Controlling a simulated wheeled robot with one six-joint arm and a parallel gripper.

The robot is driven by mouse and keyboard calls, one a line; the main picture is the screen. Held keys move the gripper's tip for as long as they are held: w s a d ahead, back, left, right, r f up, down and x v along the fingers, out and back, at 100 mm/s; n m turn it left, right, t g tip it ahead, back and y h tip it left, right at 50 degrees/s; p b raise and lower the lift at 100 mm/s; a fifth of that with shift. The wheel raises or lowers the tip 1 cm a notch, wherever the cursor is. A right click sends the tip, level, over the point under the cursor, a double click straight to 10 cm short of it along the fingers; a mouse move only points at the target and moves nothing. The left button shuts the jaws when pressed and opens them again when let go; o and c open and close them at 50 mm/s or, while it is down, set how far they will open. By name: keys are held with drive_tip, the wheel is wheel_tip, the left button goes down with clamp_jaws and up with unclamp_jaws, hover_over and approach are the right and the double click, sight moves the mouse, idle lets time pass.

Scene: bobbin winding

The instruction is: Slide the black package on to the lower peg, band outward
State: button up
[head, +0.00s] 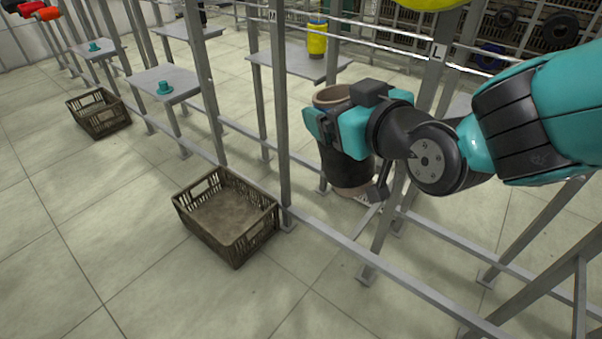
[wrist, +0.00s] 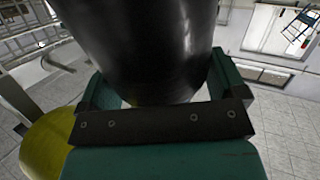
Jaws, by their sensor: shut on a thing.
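My gripper (head: 336,128) is shut on the black package (head: 342,168), a dark cylinder with brown tube ends showing at its top and bottom. It is held roughly upright, in the air in front of the rack. In the wrist view the package (wrist: 150,40) fills the upper middle, between the two teal fingers (wrist: 165,92). A yellow package (head: 425,4) shows at the top edge, above and right of my gripper. I cannot clearly pick out the lower peg; my arm covers part of the rack there.
A grey upright marked L (head: 438,50) stands behind my arm. A brown crate (head: 228,215) sits on the floor left of the gripper, with another crate (head: 98,112) farther off. Grey rack posts and floor rails are close by. A yellow spool (head: 317,38) stands on a shelf.

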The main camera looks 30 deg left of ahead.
drive_tip(key=s+d+f+n+g+h+p, duration=0.25)
drive_tip(key=s+f+n+p, duration=0.6)
drive_tip(key=p, duration=0.45)
drive_tip(key=s+d+f+n+g+h+p, duration=0.1)
drive_tip(key=s+f+n+g+h+p, duration=0.35)
drive_tip(key=s+n+p, duration=0.65)
drive_tip(key=w+f+n+p, duration=0.1)
drive_tip(key=w+p, duration=0.1)
drive_tip(key=w, duration=0.6)
drive_tip(key=shift+w+d+y, duration=0.2)
drive_tip(key=shift+d+y, duration=0.1)
drive_tip(key=shift+d, duration=0.25)
drive_tip(key=shift+w, duration=0.15)
